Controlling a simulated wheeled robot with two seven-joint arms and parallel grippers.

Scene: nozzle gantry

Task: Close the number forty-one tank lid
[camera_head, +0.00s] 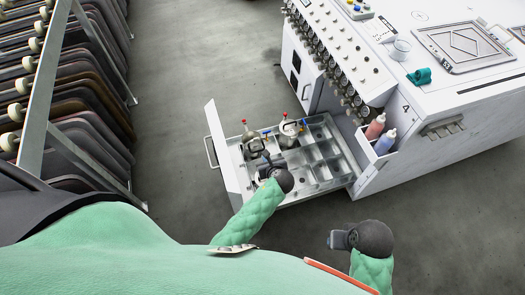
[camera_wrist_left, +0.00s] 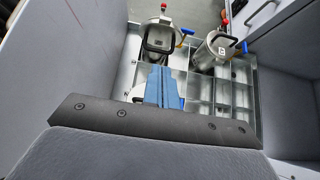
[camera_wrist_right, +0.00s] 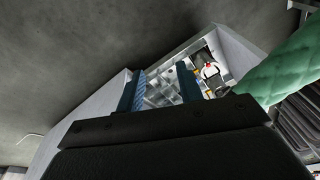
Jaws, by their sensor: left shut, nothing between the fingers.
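Two metal tanks stand in the pulled-out drawer (camera_head: 237,182): a left tank (camera_head: 253,146) and a right tank (camera_head: 289,132). Both also show in the left wrist view, the left tank (camera_wrist_left: 157,58) with a black squarish frame on top and the right tank (camera_wrist_left: 213,52) beside it. I cannot read a number on either, nor tell for sure how their lids stand. My left gripper (camera_head: 265,160) is over the drawer, just in front of the left tank; its blue fingers (camera_wrist_left: 163,86) are together and empty. My right gripper (camera_head: 334,240) is open and empty, outside the drawer's near side.
The drawer's right part holds empty compartments (camera_head: 322,150). A white machine (camera_head: 440,125) with bottles (camera_head: 375,127) on its side stands at the right. A rack of dark panels (camera_head: 75,120) stands at the left. The grey floor between is clear.

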